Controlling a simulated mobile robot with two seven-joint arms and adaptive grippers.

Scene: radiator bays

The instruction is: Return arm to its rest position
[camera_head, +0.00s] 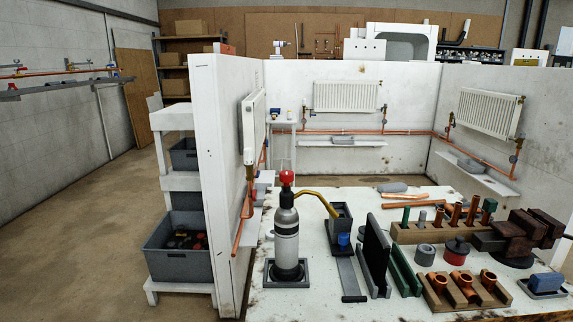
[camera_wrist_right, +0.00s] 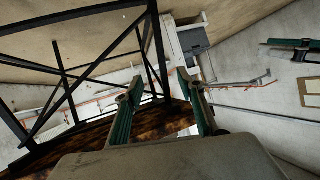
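My right gripper (camera_wrist_right: 160,82) shows only in the right wrist view. Its two dark green fingers stand apart and I see nothing held between them. Neither arm nor gripper shows in the head view, so my left gripper is out of sight. The right wrist view is tilted. A black metal frame (camera_wrist_right: 68,88) fills its left side, and a rusty brown surface (camera_wrist_right: 75,142) lies behind the fingers. I cannot tell how close either is to the gripper.
In the head view a white worktable (camera_head: 325,300) carries a torch cylinder (camera_head: 286,240), a wooden rack (camera_head: 405,236) and a fitting block (camera_head: 480,297). A white partition (camera_head: 215,150) stands at left, with a grey crate (camera_head: 165,265) beside it. The floor at far left is clear.

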